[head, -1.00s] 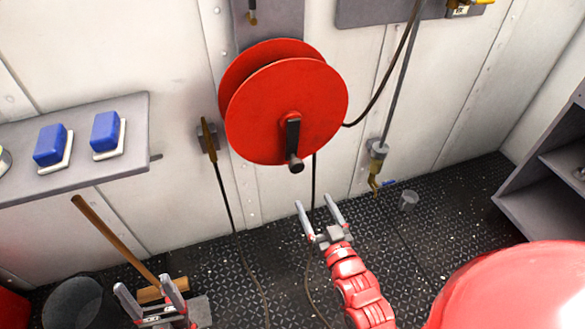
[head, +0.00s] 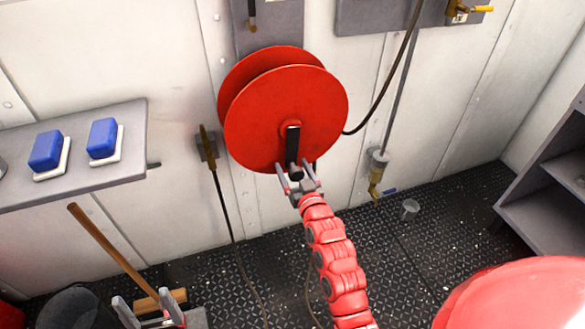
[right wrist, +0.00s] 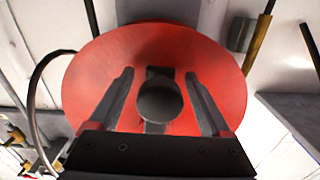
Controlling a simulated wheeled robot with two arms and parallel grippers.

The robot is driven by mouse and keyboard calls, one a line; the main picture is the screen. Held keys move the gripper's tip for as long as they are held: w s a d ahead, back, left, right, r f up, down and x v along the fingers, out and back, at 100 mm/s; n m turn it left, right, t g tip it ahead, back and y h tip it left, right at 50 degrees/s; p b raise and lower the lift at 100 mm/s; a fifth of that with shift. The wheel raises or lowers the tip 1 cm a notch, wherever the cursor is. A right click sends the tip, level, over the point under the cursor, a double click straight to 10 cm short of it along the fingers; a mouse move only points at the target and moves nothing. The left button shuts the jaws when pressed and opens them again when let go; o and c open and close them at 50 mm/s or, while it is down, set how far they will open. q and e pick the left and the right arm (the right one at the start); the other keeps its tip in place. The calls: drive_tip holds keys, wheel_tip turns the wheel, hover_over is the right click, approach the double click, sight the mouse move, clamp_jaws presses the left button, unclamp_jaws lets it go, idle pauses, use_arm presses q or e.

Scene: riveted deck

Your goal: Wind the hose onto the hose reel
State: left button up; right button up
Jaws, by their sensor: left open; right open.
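The red hose reel (head: 255,115) is mounted on the white wall, with a dark crank (head: 292,145) at its hub. My right gripper (head: 297,178) is open at the crank's lower end. In the right wrist view the round crank handle (right wrist: 160,101) sits between its two open fingers, with gaps on both sides. The dark hose (head: 380,95) runs from the reel's right side up the wall. Another stretch of hose (head: 228,215) hangs from a brass nozzle (head: 206,143) in a wall holder down to the floor. My left gripper (head: 143,312) is open at the bottom left, partly cut off.
A grey shelf (head: 130,165) with blue-and-white brushes (head: 103,140) is at left. A wooden-handled broom (head: 110,250) and a dark bucket (head: 65,308) stand below it. A valve pipe (head: 378,165) and small cup (head: 409,210) are right of the reel. Grey shelving (head: 555,180) stands far right.

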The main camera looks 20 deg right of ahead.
drive_tip(key=shift+w, duration=0.25)
clamp_jaws()
idle(0.3)
